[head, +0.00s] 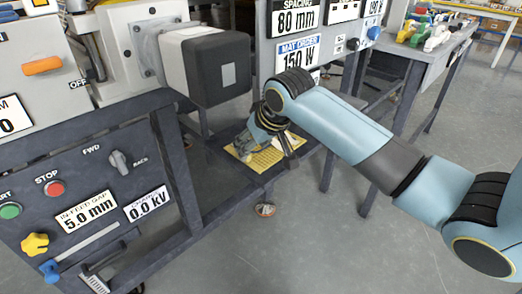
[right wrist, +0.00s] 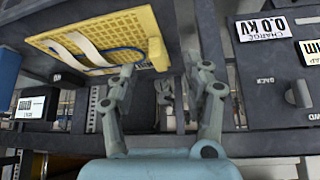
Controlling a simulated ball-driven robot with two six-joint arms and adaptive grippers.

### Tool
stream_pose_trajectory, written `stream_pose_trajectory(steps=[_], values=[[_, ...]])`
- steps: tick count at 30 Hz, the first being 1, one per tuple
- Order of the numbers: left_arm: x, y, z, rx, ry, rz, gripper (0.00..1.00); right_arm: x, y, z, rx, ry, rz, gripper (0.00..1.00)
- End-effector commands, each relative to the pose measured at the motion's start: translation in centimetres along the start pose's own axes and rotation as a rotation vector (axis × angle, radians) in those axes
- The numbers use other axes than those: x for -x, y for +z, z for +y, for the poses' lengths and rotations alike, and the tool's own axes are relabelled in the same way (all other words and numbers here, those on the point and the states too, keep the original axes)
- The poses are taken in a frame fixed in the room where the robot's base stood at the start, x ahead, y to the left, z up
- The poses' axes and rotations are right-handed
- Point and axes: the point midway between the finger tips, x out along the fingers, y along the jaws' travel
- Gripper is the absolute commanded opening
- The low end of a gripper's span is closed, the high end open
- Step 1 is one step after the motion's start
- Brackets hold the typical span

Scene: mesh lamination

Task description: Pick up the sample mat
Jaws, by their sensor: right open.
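A yellow gridded piece, which looks like the sample mat (head: 262,161), lies on a dark low shelf between the machine frames in the head view. The right wrist view shows it as a yellow panel (right wrist: 125,28) at the upper left, with a raised right edge. My left gripper is out of view.
A dark motor box (head: 212,67) overhangs the shelf on the left. A control panel with buttons (head: 85,205) stands at the lower left. A labelled white panel (head: 298,50) rises behind. A side table (head: 432,52) holds small coloured tools. The grey floor at the front is open.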

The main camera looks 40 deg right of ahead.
Motion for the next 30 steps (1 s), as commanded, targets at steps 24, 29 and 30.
stream_pose_trajectory(steps=[24,29,30], values=[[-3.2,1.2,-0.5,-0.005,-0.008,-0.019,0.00,-7.7,-3.9,0.0,0.000,0.000,-0.001,0.50],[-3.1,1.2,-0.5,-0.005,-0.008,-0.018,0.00,-7.6,-3.9,0.0,0.000,0.000,0.000,0.50],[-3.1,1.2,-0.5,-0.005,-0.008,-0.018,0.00,-7.6,-3.9,0.0,0.000,0.000,0.000,0.46]])
